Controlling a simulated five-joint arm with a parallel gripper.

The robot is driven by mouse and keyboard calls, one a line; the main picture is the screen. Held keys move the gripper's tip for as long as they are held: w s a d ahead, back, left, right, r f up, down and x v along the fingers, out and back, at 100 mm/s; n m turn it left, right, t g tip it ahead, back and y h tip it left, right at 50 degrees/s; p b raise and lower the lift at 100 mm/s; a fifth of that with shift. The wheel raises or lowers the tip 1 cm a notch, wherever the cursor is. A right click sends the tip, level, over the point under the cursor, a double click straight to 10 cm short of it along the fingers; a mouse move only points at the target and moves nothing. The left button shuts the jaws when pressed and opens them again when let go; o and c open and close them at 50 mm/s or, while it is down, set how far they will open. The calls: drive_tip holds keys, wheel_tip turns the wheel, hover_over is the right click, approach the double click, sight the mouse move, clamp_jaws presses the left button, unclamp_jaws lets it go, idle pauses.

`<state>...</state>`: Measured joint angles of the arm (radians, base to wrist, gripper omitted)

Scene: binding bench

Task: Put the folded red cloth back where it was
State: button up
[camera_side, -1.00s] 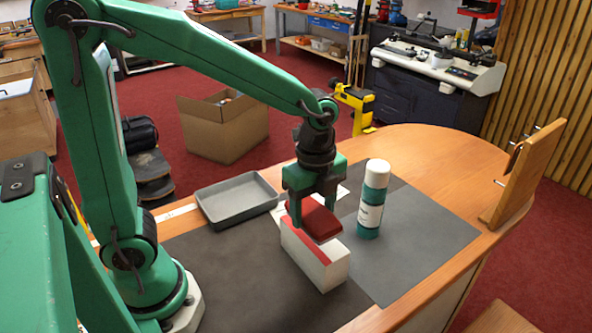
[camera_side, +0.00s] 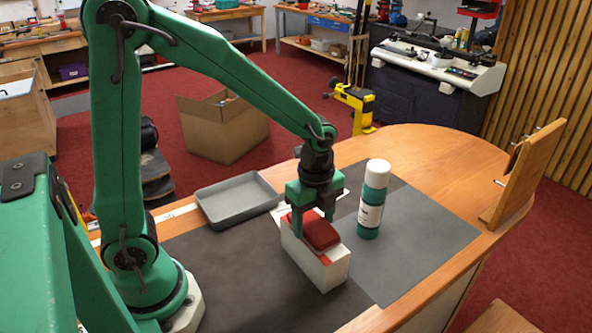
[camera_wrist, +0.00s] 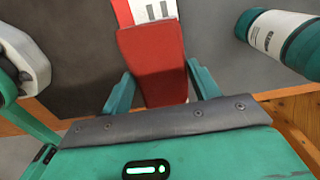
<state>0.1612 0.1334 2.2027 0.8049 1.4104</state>
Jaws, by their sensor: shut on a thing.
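The folded red cloth (camera_side: 320,236) is between the fingers of my gripper (camera_side: 313,222), which is shut on it. The cloth lies low over the top of a white block-shaped box (camera_side: 318,272); I cannot tell whether its underside touches the box.
A white and green bottle (camera_side: 372,200) stands upright just right of the box. A grey tray (camera_side: 236,200) lies empty behind left. A pale sheet lies partly hidden behind the gripper. Dark mat (camera_side: 425,240) is clear on the right. A wooden upright (camera_side: 525,175) stands at the right edge.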

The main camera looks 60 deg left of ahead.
sight(308, 224)
drive_tip(key=shift+f, duration=0.15)
drive_tip(key=o, duration=0.9)
drive_tip(key=shift+o, duration=0.2)
wheel_tip(308, 224, up, 12)
idle(0.3)
drive_tip(key=shift+s+r, duration=0.1)
drive_tip(key=shift+r, duration=0.1)
idle(0.4)
drive_tip(key=s+a+r+n+t, duration=0.2)
drive_tip(key=s+a+n+t, duration=0.3)
drive_tip(key=s+n, duration=0.6)
drive_tip(key=shift+a+n+t, duration=0.2)
drive_tip(key=shift+n+t, duration=0.1)
drive_tip(key=shift+n, duration=3.2)
